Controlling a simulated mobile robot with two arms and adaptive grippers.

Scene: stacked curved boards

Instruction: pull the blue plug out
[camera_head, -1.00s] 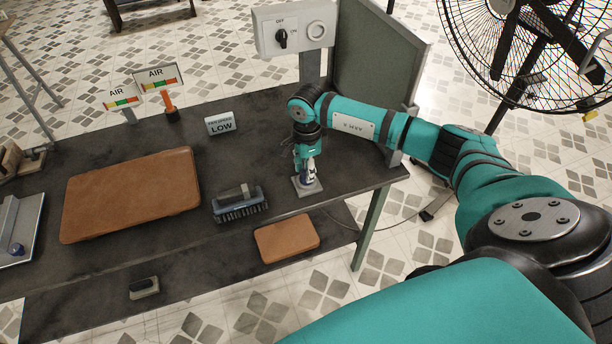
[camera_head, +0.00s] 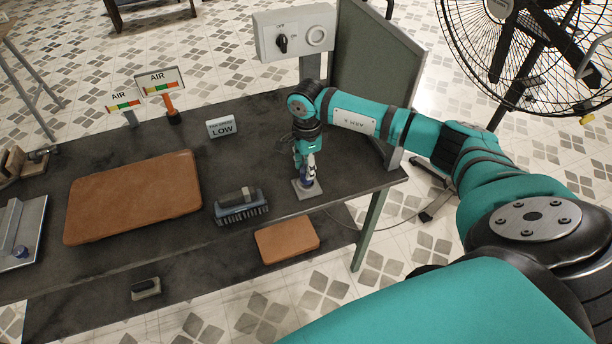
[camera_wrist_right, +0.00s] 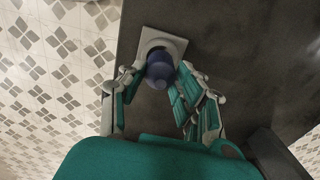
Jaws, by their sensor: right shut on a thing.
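The blue plug (camera_wrist_right: 160,68) sits at a pale square socket plate (camera_wrist_right: 172,42) on the dark table, between the fingers of my right gripper (camera_wrist_right: 158,82) in the right wrist view. In the head view the right gripper (camera_head: 306,178) points down over the socket plate (camera_head: 308,192) near the table's front right edge, with a bit of the plug (camera_head: 307,182) showing. The right gripper is shut on the plug. The plug's lower end is at the plate; I cannot tell whether it is still seated. My left gripper is not in view.
A brown board (camera_head: 133,197) lies on the table (camera_head: 190,228) at left. A brush (camera_head: 241,204) lies left of the socket. A control box (camera_head: 294,32) and green panel (camera_head: 372,75) stand behind my arm. A fan (camera_head: 520,50) stands at the right.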

